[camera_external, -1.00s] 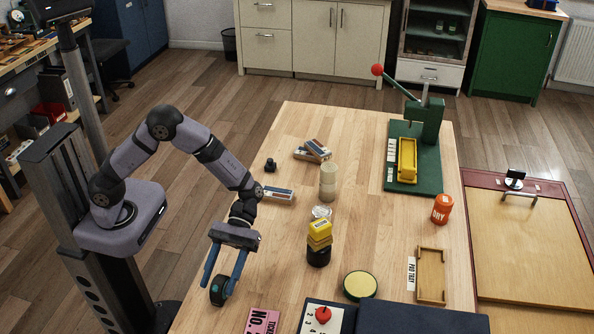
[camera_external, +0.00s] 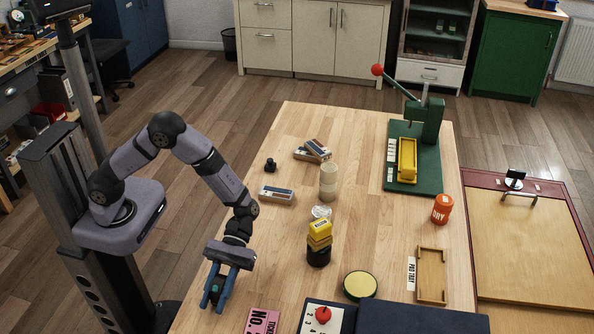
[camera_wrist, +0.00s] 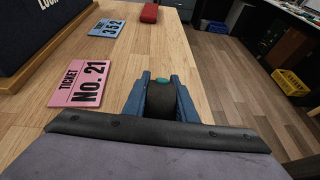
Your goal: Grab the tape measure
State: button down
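The tape measure (camera_external: 216,289) is a small dark rounded object with a teal patch, at the near left edge of the wooden table. My gripper (camera_external: 214,301) points down over it, with one blue finger on each side. In the wrist view the tape measure (camera_wrist: 162,98) sits between the two fingers of my gripper (camera_wrist: 162,92), and both appear to touch its sides. The gripper looks shut on it. The tape measure appears to be at table height. The fingers hide part of its sides.
A pink ticket card (camera_external: 263,321) lies to the right of the gripper. The table (camera_external: 275,245) is bare between the gripper and the cylinder.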

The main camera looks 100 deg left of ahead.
aim_at(215, 298)
notch_tip(215, 298, up, 10)
dwell(0.8)
jog(key=shift+a, duration=0.1)
